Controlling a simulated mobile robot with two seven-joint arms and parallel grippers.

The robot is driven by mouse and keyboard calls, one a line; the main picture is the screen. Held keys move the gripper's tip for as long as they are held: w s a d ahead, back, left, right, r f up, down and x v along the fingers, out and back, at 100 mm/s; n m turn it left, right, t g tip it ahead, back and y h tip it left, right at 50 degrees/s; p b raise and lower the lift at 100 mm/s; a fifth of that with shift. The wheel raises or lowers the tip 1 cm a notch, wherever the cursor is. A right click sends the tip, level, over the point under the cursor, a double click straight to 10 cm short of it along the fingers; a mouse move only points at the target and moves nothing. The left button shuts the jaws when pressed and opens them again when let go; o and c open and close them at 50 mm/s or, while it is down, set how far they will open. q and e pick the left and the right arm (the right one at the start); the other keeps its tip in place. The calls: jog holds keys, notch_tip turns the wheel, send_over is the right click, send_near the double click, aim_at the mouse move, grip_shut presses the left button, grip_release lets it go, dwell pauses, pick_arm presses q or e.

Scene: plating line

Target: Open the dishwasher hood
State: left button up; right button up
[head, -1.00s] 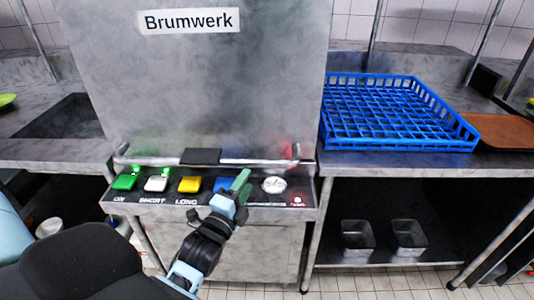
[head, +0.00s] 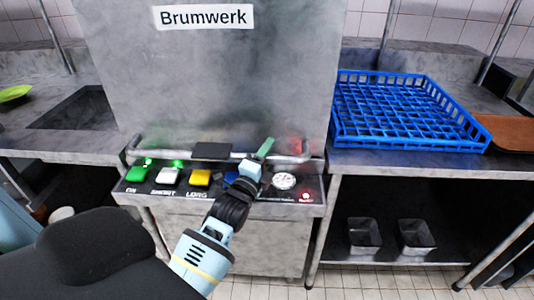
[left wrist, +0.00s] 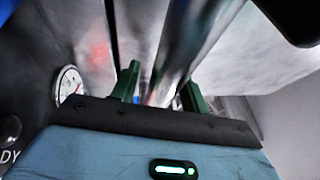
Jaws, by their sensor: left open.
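The dishwasher hood (head: 215,85) is a large grey steel box with a "Brumwerk" label, and it is down, just above the control panel. Its bar handle (head: 180,155) runs across the lower front edge, with a dark pad in the middle. My left gripper (head: 265,150) is at the right part of the bar. In the left wrist view the bar (left wrist: 185,45) passes between the two green fingers (left wrist: 160,90), which stand apart. I cannot tell whether either finger touches it. My right gripper is not in view.
The control panel (head: 235,204) below has coloured buttons, a gauge (head: 284,181) and a red lamp. A blue rack (head: 405,140) and a brown tray (head: 510,133) are on the right counter. Two metal bins sit on the shelf below. A sink (head: 75,110) is at left.

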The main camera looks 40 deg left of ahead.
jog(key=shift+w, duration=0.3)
pick_arm(q)
grip_shut()
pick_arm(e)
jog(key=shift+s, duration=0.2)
pick_arm(q)
jog(key=shift+w+r, duration=0.1)
jog(key=shift+w, duration=0.05)
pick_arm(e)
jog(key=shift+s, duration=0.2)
